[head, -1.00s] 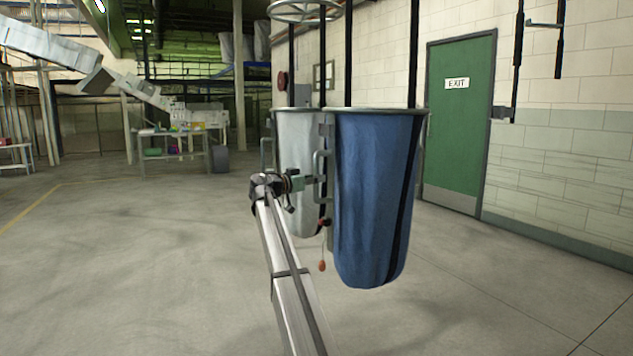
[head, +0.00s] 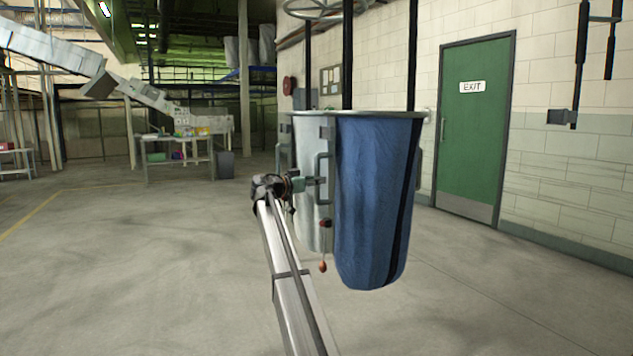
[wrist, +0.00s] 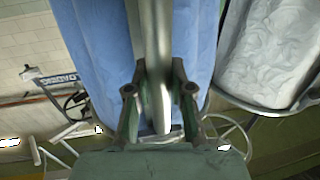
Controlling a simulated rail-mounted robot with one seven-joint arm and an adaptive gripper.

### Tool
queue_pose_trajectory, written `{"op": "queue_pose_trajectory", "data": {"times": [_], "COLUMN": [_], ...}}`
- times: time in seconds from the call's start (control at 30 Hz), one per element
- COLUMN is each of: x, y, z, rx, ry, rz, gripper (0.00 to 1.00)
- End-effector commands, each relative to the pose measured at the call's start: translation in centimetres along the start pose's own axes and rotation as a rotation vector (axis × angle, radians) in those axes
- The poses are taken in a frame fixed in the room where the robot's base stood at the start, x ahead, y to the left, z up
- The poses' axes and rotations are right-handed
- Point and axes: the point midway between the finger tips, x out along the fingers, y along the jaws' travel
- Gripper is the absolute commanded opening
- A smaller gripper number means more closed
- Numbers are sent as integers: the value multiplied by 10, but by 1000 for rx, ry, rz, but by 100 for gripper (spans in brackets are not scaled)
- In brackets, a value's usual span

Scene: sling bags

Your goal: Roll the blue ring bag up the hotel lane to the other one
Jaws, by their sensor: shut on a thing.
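The blue ring bag (head: 370,200) hangs upright from a metal ring on dark straps, right of centre in the head view. A grey upright handle (head: 319,163) is on its left side. My gripper (head: 314,181) is shut on this handle. In the wrist view, my gripper's fingers (wrist: 159,90) close around the handle's bar, with the blue bag (wrist: 95,35) behind it. A pale grey-white bag (head: 305,150) hangs just behind and left of the blue one, partly hidden by it. The pale bag also shows at the right of the wrist view (wrist: 265,50).
A green exit door (head: 475,130) and block wall stand to the right. Dark wall brackets (head: 563,116) hang at far right. A cluttered bench (head: 180,150) and a sloping conveyor (head: 60,50) stand at back left. The floor at left is open. A red-orange pull (head: 323,266) dangles by the bag.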

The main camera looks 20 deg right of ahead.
Motion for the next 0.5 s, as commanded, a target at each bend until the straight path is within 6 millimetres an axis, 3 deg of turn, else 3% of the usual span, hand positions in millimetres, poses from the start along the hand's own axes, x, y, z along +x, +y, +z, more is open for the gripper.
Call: {"op": "queue_pose_trajectory", "data": {"times": [0.03,0.23,0.27,0.33,0.5], "x": [0,0,0,0,0], "y": [-11,-13,-13,-14,-11], "z": [-3,-4,-4,-4,-4], "rx": [1,1,1,1,1], "ry": [3,3,3,4,3], "rz": [-20,-21,-21,-22,-19], "gripper": [0,0,25,48,48]}}
